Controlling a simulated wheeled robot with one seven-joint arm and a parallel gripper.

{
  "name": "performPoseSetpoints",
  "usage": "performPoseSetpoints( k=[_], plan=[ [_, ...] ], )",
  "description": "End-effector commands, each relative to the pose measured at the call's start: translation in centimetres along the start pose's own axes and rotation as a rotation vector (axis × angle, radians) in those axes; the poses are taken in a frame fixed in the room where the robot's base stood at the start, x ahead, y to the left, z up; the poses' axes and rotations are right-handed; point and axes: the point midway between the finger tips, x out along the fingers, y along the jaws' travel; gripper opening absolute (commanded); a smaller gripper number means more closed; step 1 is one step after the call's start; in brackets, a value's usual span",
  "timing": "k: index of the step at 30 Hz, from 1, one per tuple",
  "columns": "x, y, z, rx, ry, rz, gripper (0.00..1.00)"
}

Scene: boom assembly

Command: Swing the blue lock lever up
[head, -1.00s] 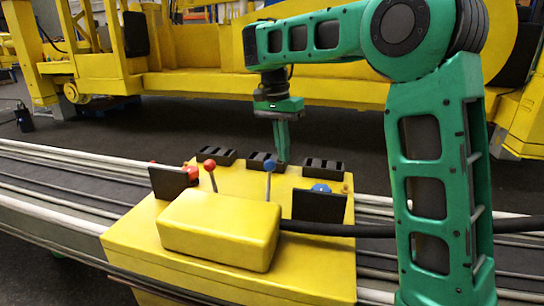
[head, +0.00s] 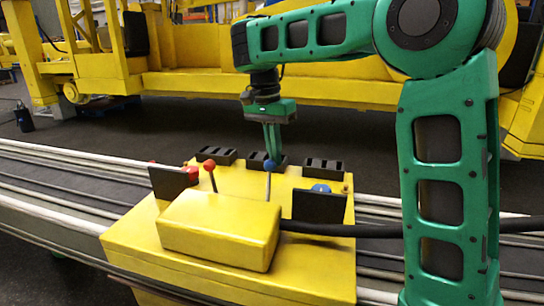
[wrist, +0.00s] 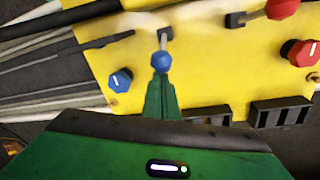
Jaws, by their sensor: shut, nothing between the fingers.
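The blue lock lever (head: 269,167) is a thin rod with a blue ball knob, standing up from the yellow control box (head: 130,240). The lever also shows in the wrist view (wrist: 162,60), its rod running toward the top of the picture. My gripper (head: 274,158) is shut and empty, pointing down at the back of the box. In the head view its fingertips are just behind the blue knob. In the wrist view the fingertips (wrist: 161,80) meet the knob's lower edge; I cannot tell whether they touch it.
A red-knobbed lever (head: 210,164) stands to the left of the blue one. A blue dial (head: 321,188) and red dials (wrist: 300,52) sit on the box. Black plates (head: 319,207) and black slotted blocks (head: 323,166) rise from it. A black cable (head: 365,231) runs right.

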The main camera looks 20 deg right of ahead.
Motion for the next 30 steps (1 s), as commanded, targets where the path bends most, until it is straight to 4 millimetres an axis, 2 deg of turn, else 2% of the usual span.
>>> performPoseSetpoints(
  k=[12, 18, 30],
  plan=[
    [-1.0, 1.5, 3.7, 0.029, 0.263, -0.101, 0.00],
    [-1.1, 2.1, 5.0, 0.037, 0.294, -0.114, 0.00],
    [-1.1, 2.1, 5.3, 0.036, 0.290, -0.112, 0.00]
  ],
)
